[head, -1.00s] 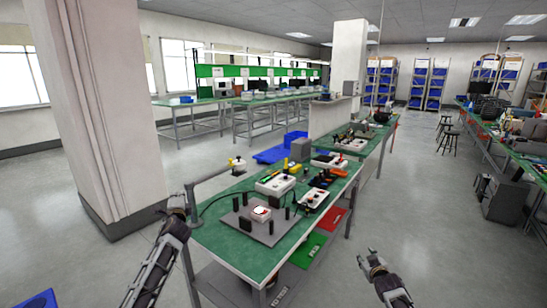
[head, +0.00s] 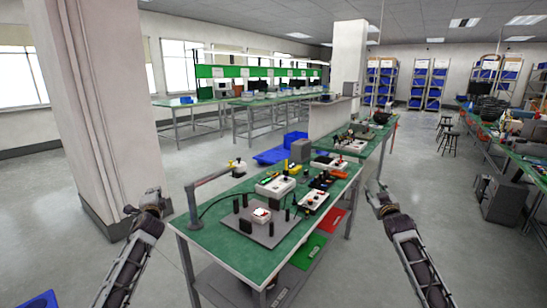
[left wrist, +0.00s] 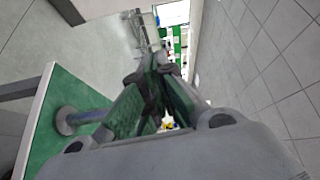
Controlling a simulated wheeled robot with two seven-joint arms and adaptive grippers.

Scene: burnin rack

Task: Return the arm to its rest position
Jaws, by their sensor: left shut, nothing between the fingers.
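My left gripper (head: 153,192) is left of the workbench, in front of the white pillar, clear of the bench. It is shut with nothing between the fingers. The left wrist view shows its fingers (left wrist: 158,75) meeting at the tips, with the green bench edge (left wrist: 42,125) at the left. My right gripper (head: 376,188) is right of the bench, over the floor. Its fingertips look small and apart, and it holds nothing that I can see. The workbench (head: 225,262) has a green top; a white-and-red piece (head: 261,215) sits on a grey plate (head: 272,240).
A grey post with an arm (head: 193,207) stands at the bench's left edge. White control boxes (head: 275,186) and small tools lie on the bench. The pillar (head: 105,120) is behind my left arm. A blue bin (head: 280,153) is behind the bench.

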